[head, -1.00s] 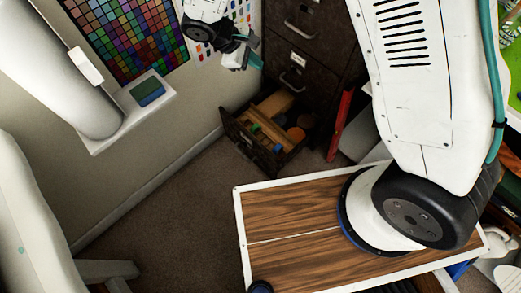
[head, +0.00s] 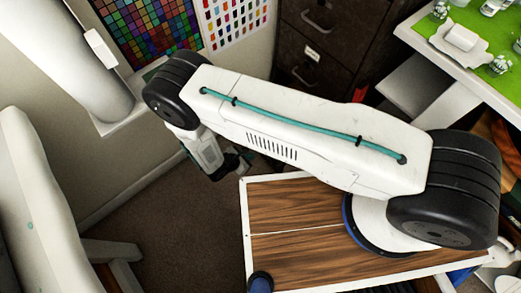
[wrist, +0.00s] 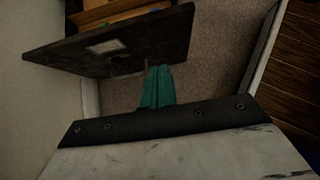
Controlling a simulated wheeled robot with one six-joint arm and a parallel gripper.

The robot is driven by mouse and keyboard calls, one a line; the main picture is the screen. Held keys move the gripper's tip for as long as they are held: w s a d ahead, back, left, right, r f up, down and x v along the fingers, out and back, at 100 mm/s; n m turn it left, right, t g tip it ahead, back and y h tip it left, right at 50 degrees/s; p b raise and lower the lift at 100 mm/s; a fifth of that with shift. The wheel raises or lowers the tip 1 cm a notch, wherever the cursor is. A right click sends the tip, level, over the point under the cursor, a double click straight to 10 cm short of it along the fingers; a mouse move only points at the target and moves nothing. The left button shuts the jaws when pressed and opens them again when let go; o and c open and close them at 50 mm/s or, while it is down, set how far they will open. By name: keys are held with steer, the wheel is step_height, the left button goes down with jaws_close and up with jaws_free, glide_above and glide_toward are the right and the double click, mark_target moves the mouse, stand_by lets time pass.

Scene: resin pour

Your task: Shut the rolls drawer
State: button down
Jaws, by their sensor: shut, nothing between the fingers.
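The rolls drawer's dark front (wrist: 75,50) crosses the upper left of the wrist view, with a pale label plate and a handle on it. The drawer stands open: its wooden inside and some coloured contents show behind the front. My gripper's teal fingers (wrist: 158,72) are shut and empty. Their tips are close to the drawer front, just right of the handle; I cannot tell if they touch. In the head view my arm hides the drawer, and the gripper shows only partly below the wrist.
The dark cabinet (head: 325,45) stands at the back. Colour charts (head: 148,25) hang on the wall to its left. A wood-topped surface with a white rim (head: 246,225) lies in front. A white table (head: 410,35) is at the right. Carpet (head: 185,235) is free at lower left.

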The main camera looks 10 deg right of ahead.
steer(key=w+d+r+x, duration=0.1)
steer(key=r+x, duration=0.1)
steer(key=x, duration=1)
steer(key=shift+d, duration=0.45)
steer(key=shift+w+d, duration=0.1)
steer(key=shift+w, duration=0.15)
